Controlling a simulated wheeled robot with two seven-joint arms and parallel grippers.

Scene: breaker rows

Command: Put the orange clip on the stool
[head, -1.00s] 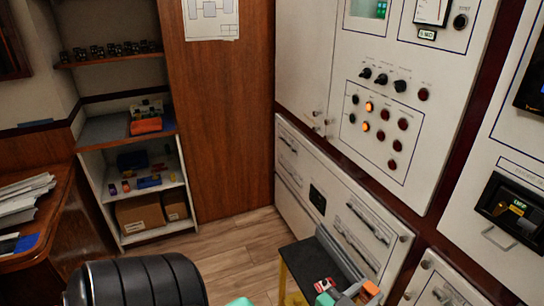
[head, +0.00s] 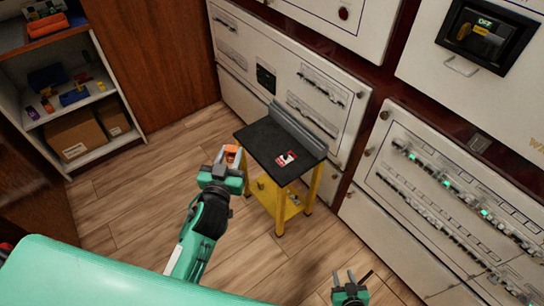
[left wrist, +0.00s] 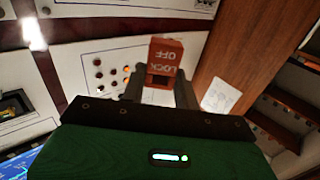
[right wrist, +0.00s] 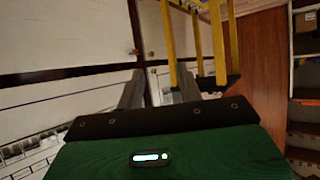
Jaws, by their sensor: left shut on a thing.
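The orange clip (head: 231,153) is in my left gripper (head: 227,163), which is shut on it just left of the stool in the head view. In the left wrist view the clip (left wrist: 164,55) stands between the fingertips, with "LOCK OFF" lettering upside down. The stool (head: 262,138) has a black top, a raised grey back edge and yellow legs. The clip appears beside the top's left edge, not resting on it. My right gripper (head: 350,280) is low at the bottom of the head view, open and empty; its fingers (right wrist: 158,92) are apart in the right wrist view.
A red and white tag (head: 286,159) lies on the stool top; the rest of the top is clear. White breaker panels (head: 430,190) stand behind and to the right. A shelf (head: 95,92) with boxes stands at the left. Wooden floor is open between.

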